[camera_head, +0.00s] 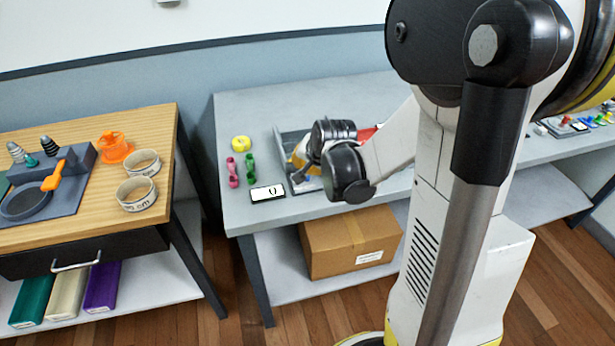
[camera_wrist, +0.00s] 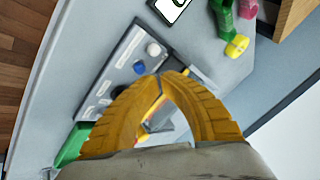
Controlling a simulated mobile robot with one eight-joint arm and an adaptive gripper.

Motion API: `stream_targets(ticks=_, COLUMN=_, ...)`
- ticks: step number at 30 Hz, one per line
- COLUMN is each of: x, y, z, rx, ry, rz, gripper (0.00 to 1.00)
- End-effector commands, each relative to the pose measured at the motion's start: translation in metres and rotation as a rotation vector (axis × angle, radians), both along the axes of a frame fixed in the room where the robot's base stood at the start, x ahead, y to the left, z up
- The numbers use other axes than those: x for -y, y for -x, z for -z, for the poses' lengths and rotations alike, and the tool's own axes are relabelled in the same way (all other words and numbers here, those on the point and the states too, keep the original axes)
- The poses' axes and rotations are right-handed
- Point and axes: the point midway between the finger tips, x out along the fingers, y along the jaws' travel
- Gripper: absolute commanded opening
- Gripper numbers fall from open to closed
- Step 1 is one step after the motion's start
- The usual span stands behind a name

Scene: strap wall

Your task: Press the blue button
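The blue button (camera_wrist: 139,67) is a small round cap on a grey panel (camera_wrist: 122,58) in the wrist view, beside a white button (camera_wrist: 153,49). My gripper (camera_wrist: 161,77) has two yellow fingers whose tips meet, with nothing seen between them. In the picture the tips lie just right of and below the blue button; I cannot tell their height above it. In the head view my gripper (camera_head: 298,158) is over the grey tray-like panel (camera_head: 283,143) on the grey table.
A white display card (camera_head: 268,194), pink (camera_head: 232,172) and green (camera_head: 250,168) pieces and a yellow ring (camera_head: 241,143) lie left of the panel. A wooden table (camera_head: 80,220) stands further left. A cardboard box (camera_head: 350,240) sits on the shelf below.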

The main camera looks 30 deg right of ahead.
Motion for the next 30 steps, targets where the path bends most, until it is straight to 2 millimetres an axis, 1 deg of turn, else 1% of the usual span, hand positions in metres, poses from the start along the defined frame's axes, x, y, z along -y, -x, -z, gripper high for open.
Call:
stream_targets(ticks=14, x=0.0, y=0.0, z=0.0002, rx=0.0, ry=0.0, rz=0.0, gripper=0.0)
stream_targets(ticks=22, x=-0.0001, y=0.0, z=0.009, rx=0.0, ry=0.0, rz=0.0, gripper=0.0)
stream_targets(ticks=30, x=0.0, y=-0.0001, z=0.0085, rx=0.0, ry=0.0, rz=0.0, gripper=0.0)
